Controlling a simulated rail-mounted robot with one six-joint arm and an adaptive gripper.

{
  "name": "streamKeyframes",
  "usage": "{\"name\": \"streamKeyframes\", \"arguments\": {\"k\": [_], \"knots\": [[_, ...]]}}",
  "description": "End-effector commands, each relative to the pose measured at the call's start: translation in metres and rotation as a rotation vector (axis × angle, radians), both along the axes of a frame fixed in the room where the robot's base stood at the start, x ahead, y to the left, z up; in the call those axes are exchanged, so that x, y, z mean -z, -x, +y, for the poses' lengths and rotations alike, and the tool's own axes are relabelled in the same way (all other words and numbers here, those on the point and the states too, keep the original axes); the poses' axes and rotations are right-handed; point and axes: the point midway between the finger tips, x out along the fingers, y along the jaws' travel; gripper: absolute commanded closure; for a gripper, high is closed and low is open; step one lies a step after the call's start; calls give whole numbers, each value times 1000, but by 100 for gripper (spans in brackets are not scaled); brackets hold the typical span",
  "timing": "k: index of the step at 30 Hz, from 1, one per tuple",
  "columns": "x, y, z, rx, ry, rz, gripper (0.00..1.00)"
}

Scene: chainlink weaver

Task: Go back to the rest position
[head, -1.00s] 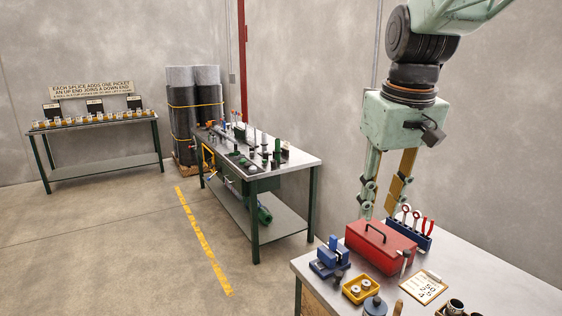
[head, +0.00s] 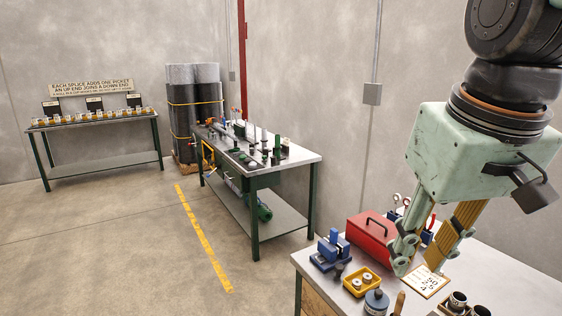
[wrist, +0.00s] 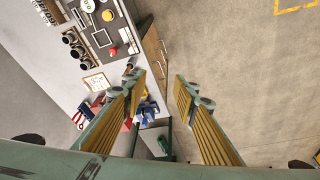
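My gripper (head: 419,262) hangs at the right of the head view, in front of the workbench (head: 530,285) with the red toolbox (head: 370,237). Its fingers point down and partly cover the toolbox and the tool rack behind it. In the wrist view my gripper (wrist: 160,85) has its two ribbed yellow-padded fingers spread apart. Nothing is between them, and the bench edge and floor show through the gap.
The near bench carries a blue vise (head: 331,250), a yellow tray (head: 361,284), a clipboard (head: 427,282) and dark cups (head: 457,302). A second workbench (head: 290,160) stands mid-room. A sign table (head: 100,121) is far left. Floor between is clear.

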Motion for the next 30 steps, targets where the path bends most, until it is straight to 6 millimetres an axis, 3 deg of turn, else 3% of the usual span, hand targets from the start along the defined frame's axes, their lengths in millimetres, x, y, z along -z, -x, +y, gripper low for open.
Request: {"name": "streamKeyframes", "arguments": {"k": [18, 30], "knots": [[46, 98, 0, 67, -22, -47, 73], [56, 114, 0, 81, -27, -54, 73]]}}
